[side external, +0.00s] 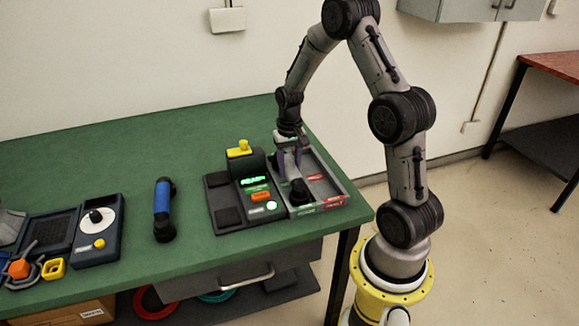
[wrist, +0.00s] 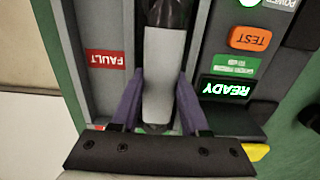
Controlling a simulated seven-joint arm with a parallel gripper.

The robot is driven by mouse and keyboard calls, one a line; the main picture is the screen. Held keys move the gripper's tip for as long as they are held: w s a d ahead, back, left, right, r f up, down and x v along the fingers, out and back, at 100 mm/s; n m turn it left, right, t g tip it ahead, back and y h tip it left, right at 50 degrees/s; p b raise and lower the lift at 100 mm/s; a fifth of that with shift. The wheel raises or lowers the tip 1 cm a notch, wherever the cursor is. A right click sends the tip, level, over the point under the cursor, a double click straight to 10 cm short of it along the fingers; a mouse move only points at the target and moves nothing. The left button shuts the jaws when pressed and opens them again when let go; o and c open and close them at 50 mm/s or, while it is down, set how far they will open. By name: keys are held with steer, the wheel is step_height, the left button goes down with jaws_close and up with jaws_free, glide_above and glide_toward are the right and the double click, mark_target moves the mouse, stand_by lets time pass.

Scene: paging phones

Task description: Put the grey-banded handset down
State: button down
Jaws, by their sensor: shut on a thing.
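My gripper (side external: 291,160) reaches down over the grey tray (side external: 338,185) at the right end of the green table. In the wrist view its purple fingers (wrist: 157,105) are closed on both sides of the light grey band of the handset (wrist: 166,75). The handset's dark end (side external: 298,190) shows below the fingers in the side view. The handset lies along the tray's length, to the right of the red FAULT label (wrist: 106,60) in the wrist view. I cannot tell whether it touches the tray floor.
A dark test unit (side external: 230,195) stands left of the tray, with a lit green READY display (wrist: 226,90), an orange TEST button (wrist: 250,38) and a yellow knob (side external: 240,149). A blue-banded handset (side external: 162,208) lies farther left, beside a dial phone (side external: 97,230). Bare table separates them.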

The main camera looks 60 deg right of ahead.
mark_target(289, 165)
steer(key=shift+f, duration=0.15)
steer(key=shift+c, duration=2)
jaws_free()
steer(key=s+a+r+n+t, duration=0.1)
steer(key=a+r, duration=0.2)
steer(key=r, duration=0.6)
steer(key=s+a+r+n, duration=0.1)
steer(key=a+r, duration=0.3)
steer(key=r, duration=0.5)
steer(key=s+a+r+n+t, duration=0.2)
steer(key=s+a+n, duration=0.1)
steer(key=s+a, duration=0.4)
steer(key=s+a+r+n+t, duration=0.2)
steer(key=s+a+n, duration=0.2)
steer(key=s+a, duration=0.3)
steer(key=shift+s+a+t, duration=0.15)
steer(key=shift+s+t, duration=0.15)
steer(key=shift+s, duration=0.3)
